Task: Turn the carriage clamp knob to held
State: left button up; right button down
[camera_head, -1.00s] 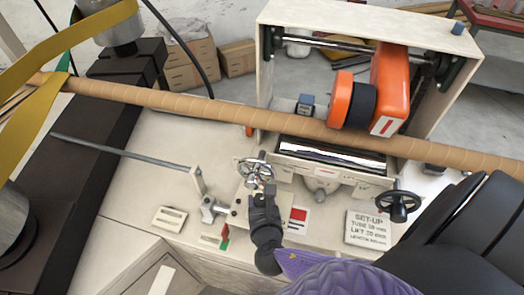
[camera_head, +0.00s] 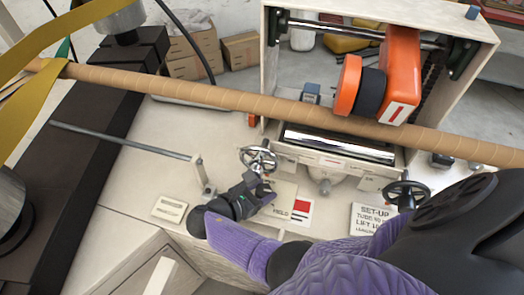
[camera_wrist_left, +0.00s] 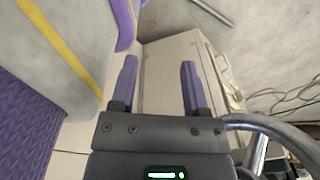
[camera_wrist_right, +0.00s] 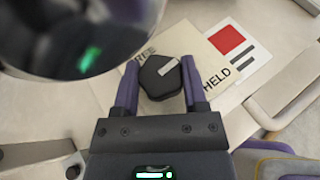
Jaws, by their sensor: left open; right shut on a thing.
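The carriage clamp knob (camera_wrist_right: 160,79) is a dark, many-sided knob with a pale pointer bar, seen in the right wrist view. It sits on a cream plate (camera_wrist_right: 212,76) lettered FREE, partly hidden, and HELD. The pale bar slants toward the upper right, between the two words. My right gripper (camera_wrist_right: 160,86) is shut on the knob, one finger on each side. In the head view my right gripper (camera_head: 262,189) covers the knob, with HELD visible beside it. My left gripper (camera_wrist_left: 160,82) is open and empty in the left wrist view, away from the knob.
A metal handwheel (camera_head: 258,159) stands just behind my right gripper, and a black handwheel (camera_head: 405,195) to the right. A long brown tube (camera_head: 215,103) crosses the machine. A grey rod (camera_head: 120,141) lies left. A red-marked card (camera_head: 299,211) is beside the plate.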

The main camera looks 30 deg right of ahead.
jog(key=m+g+b, duration=0.2)
jog(key=g, duration=0.1)
jog(key=m+g+b, duration=0.2)
jog(key=m+g, duration=0.1)
jog(key=shift+w+m, duration=0.2)
jog(key=shift+m, duration=0.1)
jog(key=shift+m+g+y+b, duration=0.3)
jog(key=shift+m+g+b, duration=0.1)
jog(key=shift+g, duration=0.2)
jog(key=shift+d+m+g, duration=0.1)
jog(key=shift+m+g, duration=0.2)
jog(key=shift+m, duration=0.1)
jog(key=shift+r, duration=0.1)
jog(key=shift+c, duration=0.6)
grip_release()
jog(key=shift+y, duration=0.3)
